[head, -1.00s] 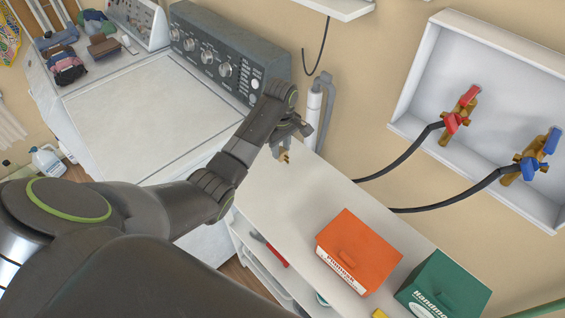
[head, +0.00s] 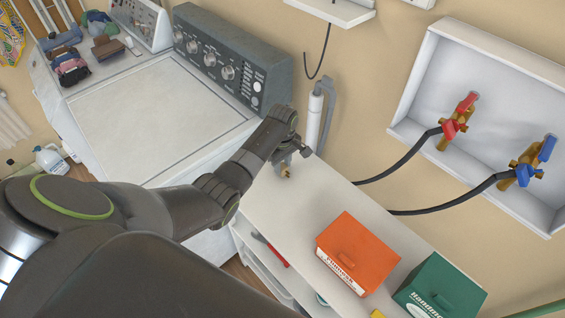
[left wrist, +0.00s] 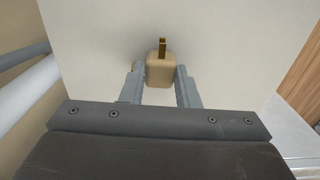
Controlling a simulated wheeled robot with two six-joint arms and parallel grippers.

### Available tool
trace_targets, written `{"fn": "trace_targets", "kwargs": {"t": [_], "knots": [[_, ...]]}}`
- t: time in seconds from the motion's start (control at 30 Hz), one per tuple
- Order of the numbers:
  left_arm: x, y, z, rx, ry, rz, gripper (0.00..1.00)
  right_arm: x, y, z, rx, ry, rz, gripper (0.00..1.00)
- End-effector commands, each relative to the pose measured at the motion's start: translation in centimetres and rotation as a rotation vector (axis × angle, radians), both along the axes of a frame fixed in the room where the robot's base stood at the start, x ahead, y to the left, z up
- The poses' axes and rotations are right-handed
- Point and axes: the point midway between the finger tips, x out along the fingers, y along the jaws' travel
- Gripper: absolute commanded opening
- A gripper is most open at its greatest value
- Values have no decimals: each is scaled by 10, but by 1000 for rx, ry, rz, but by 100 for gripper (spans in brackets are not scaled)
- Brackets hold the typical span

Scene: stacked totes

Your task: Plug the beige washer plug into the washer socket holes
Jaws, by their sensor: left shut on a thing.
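The beige washer plug (left wrist: 159,71) is between the two grey fingers of my left gripper (left wrist: 160,84) in the left wrist view. Its brass prong points away from the gripper. In the head view my left gripper (head: 288,157) is over the back end of the white shelf top, and the small plug (head: 286,171) shows just below its fingers. The gripper is shut on the plug. I cannot make out the washer socket holes in either view. My right gripper is not in view.
The washer (head: 150,120) with its dark control panel (head: 225,65) stands left. A grey standpipe (head: 315,115) rises behind the gripper. An orange box (head: 358,250) and a green box (head: 440,290) sit on the shelf unit (head: 300,205). A valve box (head: 425,80) is on the wall.

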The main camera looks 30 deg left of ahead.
Motion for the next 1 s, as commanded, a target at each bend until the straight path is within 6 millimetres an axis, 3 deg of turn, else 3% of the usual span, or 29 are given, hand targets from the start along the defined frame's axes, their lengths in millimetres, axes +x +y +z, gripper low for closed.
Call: {"fn": "trace_targets", "kwargs": {"t": [0.03,0.07,0.2,0.53,0.7,0.83,1.0], "knots": [[0,0,-2,0,0,0,2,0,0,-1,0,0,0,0],[0,0,-1,0,0,0,32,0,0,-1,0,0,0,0],[0,0,-1,0,0,0,50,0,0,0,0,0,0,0],[0,0,-2,0,-1,0,50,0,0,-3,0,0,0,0],[0,0,-6,1,-1,0,50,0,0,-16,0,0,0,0],[2,1,21,2,-7,0,50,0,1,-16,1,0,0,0],[8,-3,56,1,-8,-1,50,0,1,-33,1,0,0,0]]}}
